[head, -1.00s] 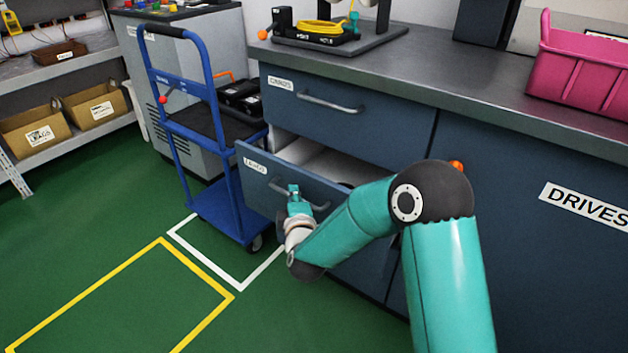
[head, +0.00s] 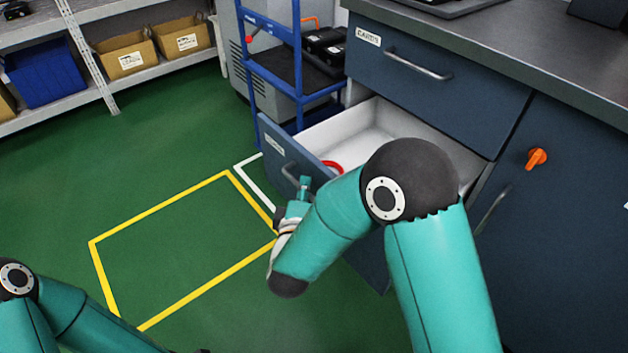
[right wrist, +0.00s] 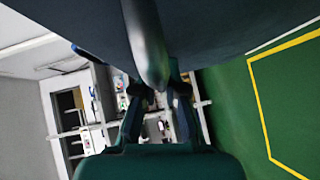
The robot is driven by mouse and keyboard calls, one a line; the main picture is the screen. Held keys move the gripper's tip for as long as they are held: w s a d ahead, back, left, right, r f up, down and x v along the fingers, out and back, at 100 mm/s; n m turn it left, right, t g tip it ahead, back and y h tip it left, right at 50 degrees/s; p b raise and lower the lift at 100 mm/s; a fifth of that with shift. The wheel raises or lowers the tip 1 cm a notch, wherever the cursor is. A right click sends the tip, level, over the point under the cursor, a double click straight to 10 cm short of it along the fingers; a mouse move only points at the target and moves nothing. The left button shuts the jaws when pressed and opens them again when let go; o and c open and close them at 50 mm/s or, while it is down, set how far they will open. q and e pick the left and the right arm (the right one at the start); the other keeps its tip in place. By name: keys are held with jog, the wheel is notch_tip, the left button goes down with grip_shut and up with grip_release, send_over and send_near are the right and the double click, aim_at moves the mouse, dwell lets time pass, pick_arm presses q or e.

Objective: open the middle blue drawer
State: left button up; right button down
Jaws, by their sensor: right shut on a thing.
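The middle blue drawer (head: 272,130) is pulled well out of the blue cabinet in the head view, and its white inside shows. A red round thing, partly hidden, lies in it. My right gripper (head: 304,184) is shut on the drawer's grey bar handle (head: 287,172). The right wrist view shows the handle (right wrist: 146,45) running between the fingers (right wrist: 155,95), with the dark drawer front above. My right arm hides part of the drawer's near side. My left arm shows at the lower left of the head view; its gripper is out of view.
The top drawer (head: 440,85), labelled CARDS, is closed under the grey worktop (head: 530,60). A blue trolley (head: 275,82) stands just behind the open drawer. An orange knob (head: 537,158) is on the cabinet at right. Green floor is clear around the yellow outline (head: 160,205).

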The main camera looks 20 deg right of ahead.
jog(key=shift+s+d+f, duration=0.1)
jog(key=shift+f, duration=0.15)
jog(key=c, duration=1.3)
grip_release()
jog(key=shift+o, duration=0.5)
jog(key=shift+r, duration=0.15)
pick_arm(q)
jog(key=shift+s, duration=0.15)
pick_arm(e)
jog(key=v, duration=1.2)
pick_arm(q)
jog(key=shift+s, duration=0.15)
